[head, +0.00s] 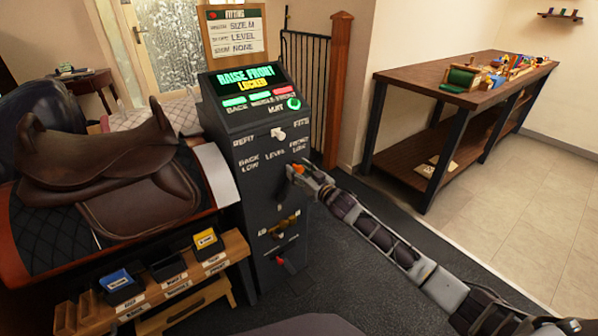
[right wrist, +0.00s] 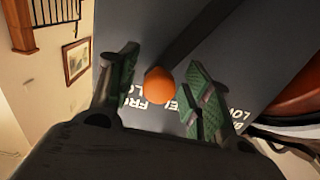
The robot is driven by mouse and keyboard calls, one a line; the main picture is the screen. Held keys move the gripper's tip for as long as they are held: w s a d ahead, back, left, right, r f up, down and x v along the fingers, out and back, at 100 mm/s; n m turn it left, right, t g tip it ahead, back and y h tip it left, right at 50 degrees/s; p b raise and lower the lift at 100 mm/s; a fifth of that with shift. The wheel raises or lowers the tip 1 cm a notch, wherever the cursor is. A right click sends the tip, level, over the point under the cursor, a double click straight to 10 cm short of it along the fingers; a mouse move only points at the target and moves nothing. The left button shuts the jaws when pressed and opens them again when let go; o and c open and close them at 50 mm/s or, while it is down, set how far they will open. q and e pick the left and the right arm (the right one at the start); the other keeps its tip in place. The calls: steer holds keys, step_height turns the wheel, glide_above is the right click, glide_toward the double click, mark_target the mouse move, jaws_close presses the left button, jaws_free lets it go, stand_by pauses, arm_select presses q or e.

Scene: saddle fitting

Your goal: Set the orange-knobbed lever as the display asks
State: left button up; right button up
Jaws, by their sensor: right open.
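The console (head: 262,190) stands in the middle of the head view. Its display (head: 247,80) reads "RAISE FRONT" with "LOCKED" below. The orange knob (head: 298,169) of the lever is at the right of the row marked "BACK LOW", "LEVEL" and "FRONT LOW", by "FRONT LOW". My right gripper (head: 294,172) is at the knob and partly hides it. In the right wrist view the knob (right wrist: 158,86) lies between the two spread green-padded fingers of the right gripper (right wrist: 162,80), with gaps on both sides. My left gripper is out of view.
A white knob (head: 278,134) sits above, between "REFIT" and "FITS". A brass lever (head: 285,226) and a red one (head: 280,260) are below. A saddle (head: 110,175) on its stand is left. A workbench (head: 440,85) is right, with open floor before it.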

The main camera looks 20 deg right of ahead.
steer(key=shift+w, duration=0.1)
jaws_close()
stand_by(0.4)
steer(key=shift+a+r, duration=0.1)
